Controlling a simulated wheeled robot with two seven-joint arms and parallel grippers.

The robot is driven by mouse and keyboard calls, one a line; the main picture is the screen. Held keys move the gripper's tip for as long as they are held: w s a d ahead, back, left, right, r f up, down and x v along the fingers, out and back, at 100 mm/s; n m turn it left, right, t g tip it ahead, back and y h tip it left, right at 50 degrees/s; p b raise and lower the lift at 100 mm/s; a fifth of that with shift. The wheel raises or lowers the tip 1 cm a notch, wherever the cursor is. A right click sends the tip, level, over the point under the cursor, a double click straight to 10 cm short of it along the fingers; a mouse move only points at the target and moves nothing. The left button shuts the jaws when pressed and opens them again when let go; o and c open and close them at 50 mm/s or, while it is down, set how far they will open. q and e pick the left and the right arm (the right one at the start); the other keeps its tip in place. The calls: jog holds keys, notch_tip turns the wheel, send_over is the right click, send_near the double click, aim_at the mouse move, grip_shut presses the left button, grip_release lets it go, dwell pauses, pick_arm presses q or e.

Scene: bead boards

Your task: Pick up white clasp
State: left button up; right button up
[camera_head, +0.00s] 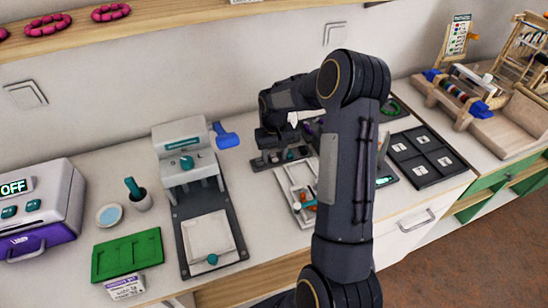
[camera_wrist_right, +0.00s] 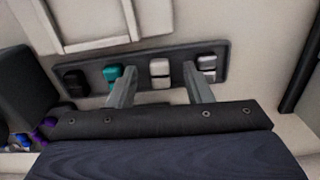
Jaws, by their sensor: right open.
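In the right wrist view a dark rack (camera_wrist_right: 140,75) holds several small clasps in a row. The white clasp (camera_wrist_right: 160,69) stands in it between a teal clasp (camera_wrist_right: 112,74) and a silver-grey one (camera_wrist_right: 207,63). A black clasp (camera_wrist_right: 74,80) is at the left end. My right gripper (camera_wrist_right: 159,82) is open and empty, one finger on each side of the white clasp in the picture. I cannot tell whether they touch it. In the head view the rack (camera_head: 268,161) is below my right gripper, partly hidden by my arm. My left gripper is not in view.
A white tray (camera_head: 281,184) with small items lies in front of the rack, partly behind my arm. A press (camera_head: 186,150) stands to the left, and a dark compartment tray (camera_head: 404,168) to the right. A green tray (camera_head: 127,256) is at the front left.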

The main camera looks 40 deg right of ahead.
grip_shut()
dwell(0.4)
